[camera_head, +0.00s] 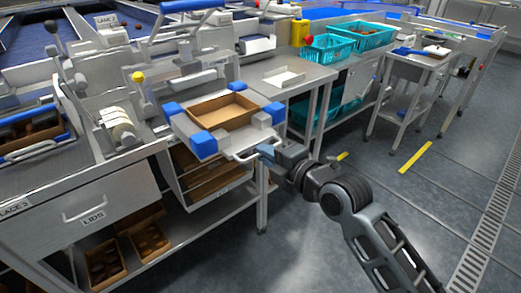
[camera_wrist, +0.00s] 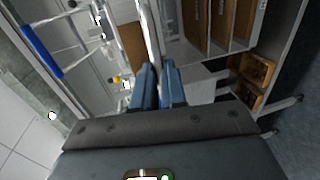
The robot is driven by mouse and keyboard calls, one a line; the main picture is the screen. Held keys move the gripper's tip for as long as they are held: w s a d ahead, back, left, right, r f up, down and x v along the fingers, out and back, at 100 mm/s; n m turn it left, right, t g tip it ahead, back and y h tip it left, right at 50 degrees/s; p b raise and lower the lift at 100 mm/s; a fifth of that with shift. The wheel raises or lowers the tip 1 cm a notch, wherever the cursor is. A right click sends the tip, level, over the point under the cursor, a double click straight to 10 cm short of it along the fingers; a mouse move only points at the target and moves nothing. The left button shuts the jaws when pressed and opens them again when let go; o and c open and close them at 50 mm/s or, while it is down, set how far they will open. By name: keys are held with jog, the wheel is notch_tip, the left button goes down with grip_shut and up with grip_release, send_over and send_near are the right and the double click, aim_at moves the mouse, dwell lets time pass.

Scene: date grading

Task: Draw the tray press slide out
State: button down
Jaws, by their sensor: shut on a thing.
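The tray press slide (camera_head: 204,143) is a pale plate with blue corner blocks, standing out from the front of the press in the head view. An open brown cardboard tray (camera_head: 223,112) lies on it between the blocks. A metal bar handle (camera_head: 246,152) is at its front right edge. My gripper (camera_head: 266,153) is at this handle with its fingers closed on it. In the wrist view my blue fingers (camera_wrist: 158,88) are close together around a thin bar; the handle's full shape is hidden there.
A press frame with a blue lever (camera_head: 190,6) stands behind the slide. A shelf of brown trays (camera_head: 205,178) is below it. A steel table (camera_head: 285,75) and teal crates (camera_head: 328,47) stand to the right. The floor at the right is open.

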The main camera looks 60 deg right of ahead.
jog(key=shift+v, duration=0.9)
jog(key=shift+f, duration=0.2)
jog(key=c, duration=1.2)
grip_release()
jog(key=v, duration=0.7)
jog(key=shift+s+a+r+b, duration=0.1)
jog(key=shift+s+a+b, duration=0.05)
jog(key=shift+s+b, duration=0.2)
jog(key=shift+a, duration=0.1)
